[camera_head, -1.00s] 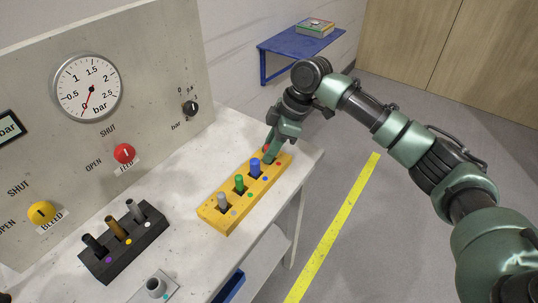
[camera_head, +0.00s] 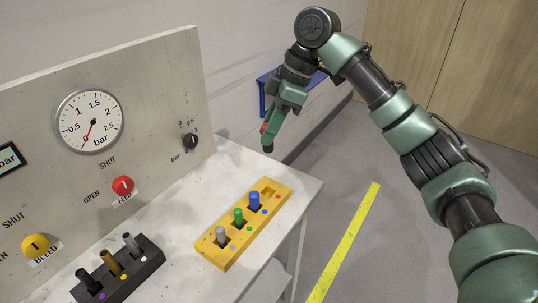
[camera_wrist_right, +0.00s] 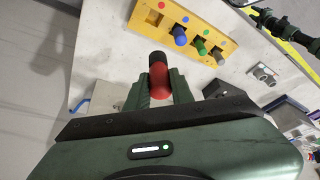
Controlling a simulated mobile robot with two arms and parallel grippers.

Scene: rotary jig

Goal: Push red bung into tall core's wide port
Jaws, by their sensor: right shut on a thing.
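My right gripper (camera_head: 274,124) is shut on the red bung (camera_head: 264,128) and holds it in the air beyond the far end of the bench. In the right wrist view the red bung (camera_wrist_right: 159,80) sits between the fingers, its dark end (camera_wrist_right: 158,57) sticking out past them. The yellow rack (camera_head: 236,248) holds a blue, a green and a grey peg; the slot at its far end, by a red dot, is empty. I cannot pick out the tall core or its wide port for certain. My left gripper is not seen.
A black rack (camera_head: 148,267) with several pegs stands at the near left. A grey panel (camera_head: 150,80) with a gauge and knobs rises along the bench's left side. A grey fitting (camera_wrist_right: 263,74) shows in the wrist view.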

